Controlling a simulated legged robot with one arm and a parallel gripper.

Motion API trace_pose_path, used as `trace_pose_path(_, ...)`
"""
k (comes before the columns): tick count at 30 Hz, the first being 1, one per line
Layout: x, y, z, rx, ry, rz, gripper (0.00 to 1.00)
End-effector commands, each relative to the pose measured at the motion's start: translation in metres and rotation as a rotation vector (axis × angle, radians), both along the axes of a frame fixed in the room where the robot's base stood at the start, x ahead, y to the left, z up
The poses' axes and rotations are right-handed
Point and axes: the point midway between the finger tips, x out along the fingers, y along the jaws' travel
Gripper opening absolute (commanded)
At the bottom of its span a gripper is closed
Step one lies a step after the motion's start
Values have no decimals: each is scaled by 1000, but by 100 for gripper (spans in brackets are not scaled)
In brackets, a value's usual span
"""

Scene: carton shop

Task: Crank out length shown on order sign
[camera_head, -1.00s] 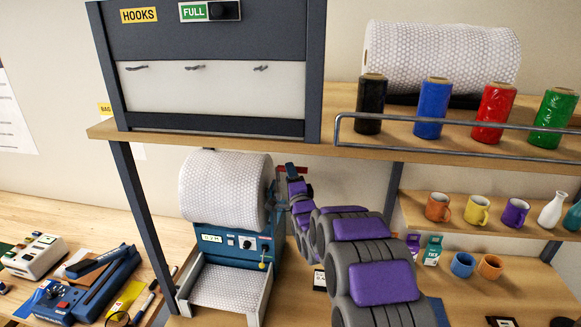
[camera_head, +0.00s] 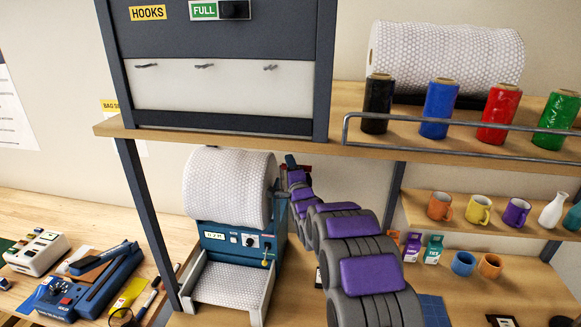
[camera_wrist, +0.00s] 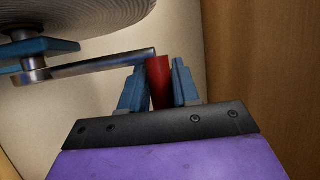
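The bubble-wrap dispenser (camera_head: 226,238) is a blue machine below the shelf. A white bubble-wrap roll (camera_head: 227,185) sits on top and a sheet (camera_head: 228,288) lies in its front tray. Its small length display (camera_head: 214,235) is lit but too small to read surely. The metal crank arm (camera_wrist: 95,66) runs left from the handle. I cannot make out an order sign.
The upper shelf (camera_head: 340,138) carries a hooks cabinet (camera_head: 222,85), another wrap roll (camera_head: 447,58) and several film spools behind a rail. Mugs (camera_head: 440,206) stand at right. A blue tool (camera_head: 95,290) lies on the left bench. The shelf post (camera_head: 150,215) stands left of the dispenser.

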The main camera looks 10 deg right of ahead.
Motion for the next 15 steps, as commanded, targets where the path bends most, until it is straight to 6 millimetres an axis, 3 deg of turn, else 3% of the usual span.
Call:
trace_pose_path(9,0,-13,-1,8,2,-7,0)
trace_pose_path(15,1,-13,-2,9,4,-10,0)
